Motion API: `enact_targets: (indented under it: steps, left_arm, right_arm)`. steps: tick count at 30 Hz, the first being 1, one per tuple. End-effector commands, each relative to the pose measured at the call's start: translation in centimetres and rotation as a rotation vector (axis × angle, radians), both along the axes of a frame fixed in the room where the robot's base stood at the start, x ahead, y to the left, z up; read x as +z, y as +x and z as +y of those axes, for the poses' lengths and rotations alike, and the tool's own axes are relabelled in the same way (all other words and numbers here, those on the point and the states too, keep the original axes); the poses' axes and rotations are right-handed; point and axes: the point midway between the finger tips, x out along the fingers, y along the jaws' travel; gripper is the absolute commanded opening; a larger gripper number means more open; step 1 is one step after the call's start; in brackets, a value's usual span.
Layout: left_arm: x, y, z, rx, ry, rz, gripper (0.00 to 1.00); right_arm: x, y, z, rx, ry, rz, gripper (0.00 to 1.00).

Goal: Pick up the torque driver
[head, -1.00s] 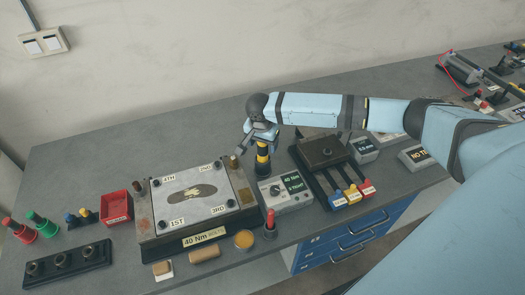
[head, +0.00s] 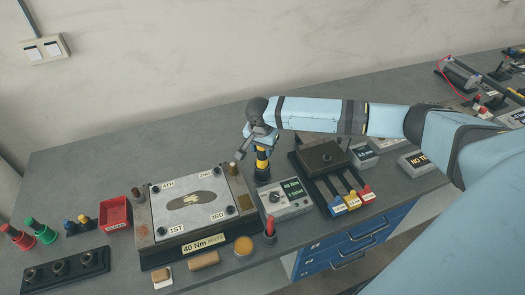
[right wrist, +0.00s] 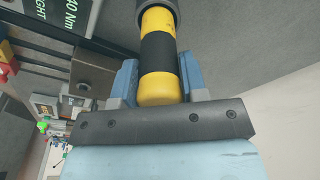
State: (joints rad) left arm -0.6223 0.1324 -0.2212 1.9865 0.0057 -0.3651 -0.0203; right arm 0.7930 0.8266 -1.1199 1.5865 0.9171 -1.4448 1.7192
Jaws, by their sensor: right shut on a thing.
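The driver's lower end sits in a dark round base in the head view. My left gripper is not in view.
A mould with a numbered plate (head: 190,203) stands left of the driver. A grey tester box (head: 287,199) is just to the right, and a dark block on a rack (head: 322,156) is beyond it. A red tray (head: 116,215) lies left. The bench behind is clear.

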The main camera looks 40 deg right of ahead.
Motion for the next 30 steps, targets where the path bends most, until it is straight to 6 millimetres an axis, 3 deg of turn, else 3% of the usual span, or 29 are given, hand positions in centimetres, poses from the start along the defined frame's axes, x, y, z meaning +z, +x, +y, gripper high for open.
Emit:
enact_targets:
  steps: [8,21,30]
  left_arm:
    - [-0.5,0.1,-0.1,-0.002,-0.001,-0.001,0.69]
    - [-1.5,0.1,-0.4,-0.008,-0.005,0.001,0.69]
    - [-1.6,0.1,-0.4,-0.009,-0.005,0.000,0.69]
  right_arm:
    - [4.8,0.1,0.0,0.001,0.001,-0.005,0.11]
    - [15.6,0.1,0.0,0.000,0.002,-0.006,0.11]
    - [18.8,0.1,0.0,-0.001,0.000,-0.002,0.11]
